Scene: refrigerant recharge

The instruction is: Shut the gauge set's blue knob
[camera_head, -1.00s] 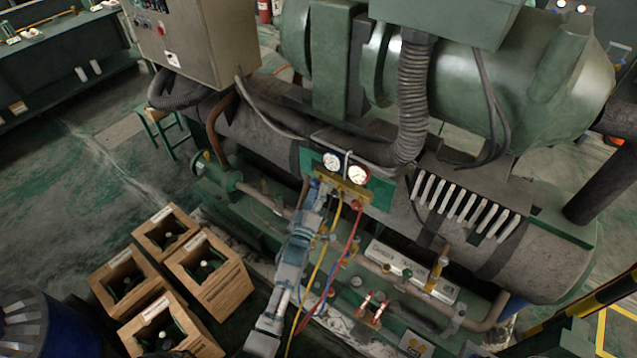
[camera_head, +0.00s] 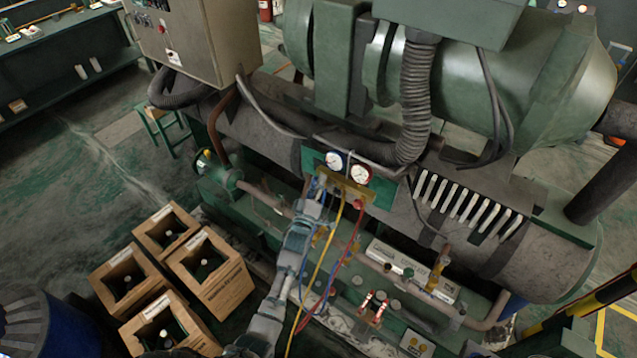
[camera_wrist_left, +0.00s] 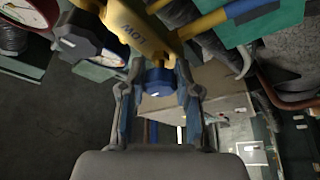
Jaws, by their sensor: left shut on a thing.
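The gauge set has a yellow manifold (camera_head: 346,189) with a blue-rimmed gauge (camera_head: 333,161) and a red-rimmed gauge (camera_head: 361,174) above it. In the left wrist view, the manifold body (camera_wrist_left: 140,28) bears the word "LOW". The blue knob (camera_wrist_left: 158,83) sticks out of it towards my wrist, between the two fingers of my left gripper (camera_wrist_left: 157,92). My left gripper (camera_head: 317,188) is shut on the blue knob at the manifold's left end. In the head view the gripper mostly hides this knob. My right gripper is not in view.
A yellow hose (camera_head: 325,252), a red hose (camera_head: 347,247) and a blue hose hang close beside my left arm. Green machinery and pipes stand behind and below the gauge set.

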